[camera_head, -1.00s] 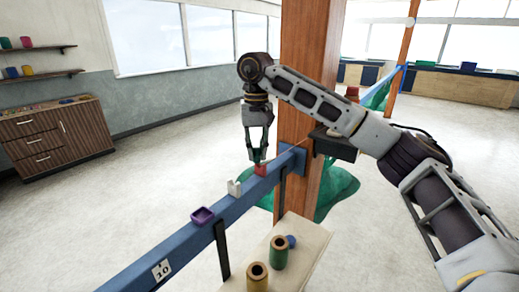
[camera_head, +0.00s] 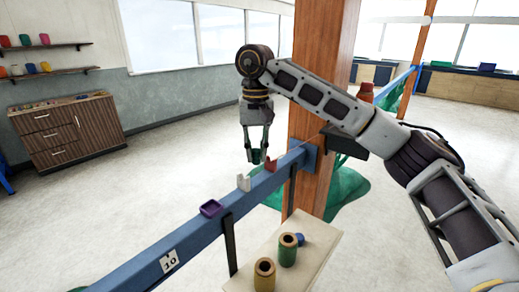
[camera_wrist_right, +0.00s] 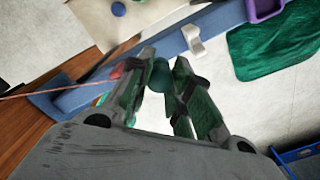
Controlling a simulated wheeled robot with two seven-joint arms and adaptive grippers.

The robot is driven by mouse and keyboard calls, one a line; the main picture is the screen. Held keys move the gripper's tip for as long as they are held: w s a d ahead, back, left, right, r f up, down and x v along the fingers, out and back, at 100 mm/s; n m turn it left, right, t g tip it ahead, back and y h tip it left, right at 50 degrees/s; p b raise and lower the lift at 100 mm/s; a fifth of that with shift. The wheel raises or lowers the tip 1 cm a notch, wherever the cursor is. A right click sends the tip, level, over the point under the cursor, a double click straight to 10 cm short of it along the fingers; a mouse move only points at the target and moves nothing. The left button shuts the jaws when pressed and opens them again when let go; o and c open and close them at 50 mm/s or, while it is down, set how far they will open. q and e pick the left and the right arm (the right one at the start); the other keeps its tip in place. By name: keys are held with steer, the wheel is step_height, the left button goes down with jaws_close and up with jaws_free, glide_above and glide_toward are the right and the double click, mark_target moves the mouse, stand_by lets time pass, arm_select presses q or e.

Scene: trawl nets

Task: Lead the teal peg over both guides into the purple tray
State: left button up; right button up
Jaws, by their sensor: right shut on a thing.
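My right gripper (camera_head: 257,160) is shut on the teal peg (camera_wrist_right: 160,76), over the blue beam (camera_head: 190,222) between the two guides. The red guide (camera_head: 271,166) is just right of the fingertips in the head view and also shows in the right wrist view (camera_wrist_right: 117,70). A thin reddish cord (camera_wrist_right: 62,88) runs up to the red guide; whether it sits in it is unclear. The white guide (camera_head: 243,182) is further left along the beam. The purple tray (camera_head: 211,208) lies beyond it on the beam and looks empty. My left gripper is out of view.
A wooden post (camera_head: 322,105) stands behind the beam's far end. Green netting (camera_head: 345,190) hangs by it. A pale shelf (camera_head: 305,245) beside the beam holds a green spool (camera_head: 287,250), a yellow spool (camera_head: 264,276) and a blue ball (camera_head: 300,239).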

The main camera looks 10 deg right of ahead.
steer(key=shift+s+a+b, duration=0.45)
steer(key=shift+s+a, duration=0.95)
steer(key=shift+a, duration=0.55)
steer(key=shift+s+a+b, duration=0.4)
steer(key=shift+s+a, duration=1.05)
steer(key=shift+a, duration=0.5)
steer(key=shift+s+a+b, duration=0.45)
steer(key=shift+s+a, duration=0.95)
steer(key=shift+a, duration=0.55)
steer(key=shift+s+a, duration=0.6)
steer(key=shift+a, duration=0.2)
steer(key=shift+f+b, duration=0.5)
steer(key=shift+f, duration=0.2)
steer(key=shift+f+b, duration=0.5)
steer(key=shift+f, duration=0.3)
steer(key=shift+f+b, duration=0.4)
steer(key=shift+f, duration=0.45)
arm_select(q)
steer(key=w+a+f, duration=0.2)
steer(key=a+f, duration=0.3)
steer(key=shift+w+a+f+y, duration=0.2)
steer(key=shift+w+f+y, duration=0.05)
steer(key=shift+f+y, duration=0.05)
